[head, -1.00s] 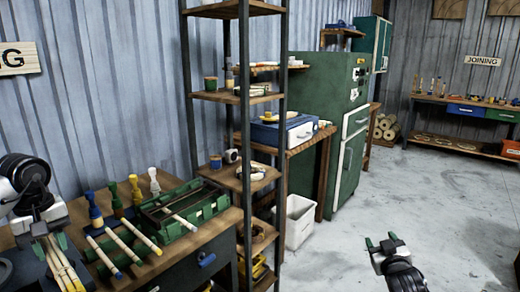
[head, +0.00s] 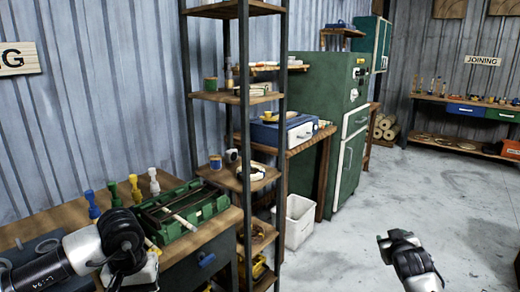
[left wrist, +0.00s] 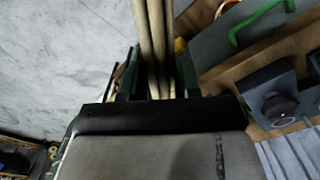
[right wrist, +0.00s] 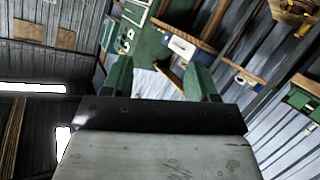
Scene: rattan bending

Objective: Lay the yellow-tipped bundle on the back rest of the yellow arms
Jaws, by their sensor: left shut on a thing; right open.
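My left gripper (head: 140,262) is over the near left part of the workbench. In the left wrist view it (left wrist: 157,75) is shut on a bundle of pale rods (left wrist: 154,40). The bundle is hidden behind the gripper in the head view, and its tip colour is not clear now. I cannot make out the yellow arms or their back rest; my left arm covers much of that area. My right gripper (head: 396,238) is open and empty above the floor at the right; its two green fingers stand apart in the right wrist view (right wrist: 160,85).
Coloured posts, among them a blue one (head: 92,204) and a white one (head: 154,181), stand on the workbench. A green tray (head: 185,212) with rods lies beside them. A tall shelf (head: 243,110) stands right of the bench. The floor (head: 350,235) at the right is open.

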